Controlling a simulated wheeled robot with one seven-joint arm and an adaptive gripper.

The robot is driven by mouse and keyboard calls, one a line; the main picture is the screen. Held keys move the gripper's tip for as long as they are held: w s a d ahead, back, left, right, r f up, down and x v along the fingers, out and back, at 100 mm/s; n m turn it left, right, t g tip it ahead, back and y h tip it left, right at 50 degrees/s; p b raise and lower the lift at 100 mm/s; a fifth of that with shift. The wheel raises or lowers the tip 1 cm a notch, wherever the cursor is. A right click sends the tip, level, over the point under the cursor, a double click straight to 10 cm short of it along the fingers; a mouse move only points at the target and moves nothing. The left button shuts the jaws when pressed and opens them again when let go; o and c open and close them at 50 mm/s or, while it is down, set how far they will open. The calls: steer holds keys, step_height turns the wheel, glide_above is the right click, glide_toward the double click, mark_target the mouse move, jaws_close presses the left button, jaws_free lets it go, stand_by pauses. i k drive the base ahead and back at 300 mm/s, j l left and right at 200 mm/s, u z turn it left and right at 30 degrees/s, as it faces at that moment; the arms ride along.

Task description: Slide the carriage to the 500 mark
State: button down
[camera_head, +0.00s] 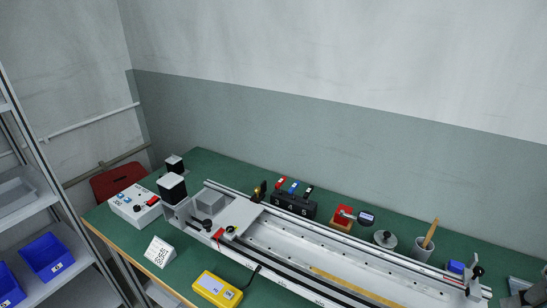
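The gantry (310,250) is a long pale rail unit that runs from the left middle of the table to the lower right. The carriage (240,212) appears to be the light plate across the rails near their left end. A grey block (210,202) stands at its left, and a red lever (218,234) and a black knob (231,230) are at its front edge. A yellow strip (352,287) runs along the right part of the gantry. The marks are too small to read, so I cannot pick out the 500 mark. My gripper is not in view.
The gantry is on a green table (210,163). A yellow device (218,288) and a white display (159,252) stand in front. A control box (134,206) is at left.

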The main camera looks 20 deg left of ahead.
mark_target(235, 218)
steer(key=u, duration=1.1)
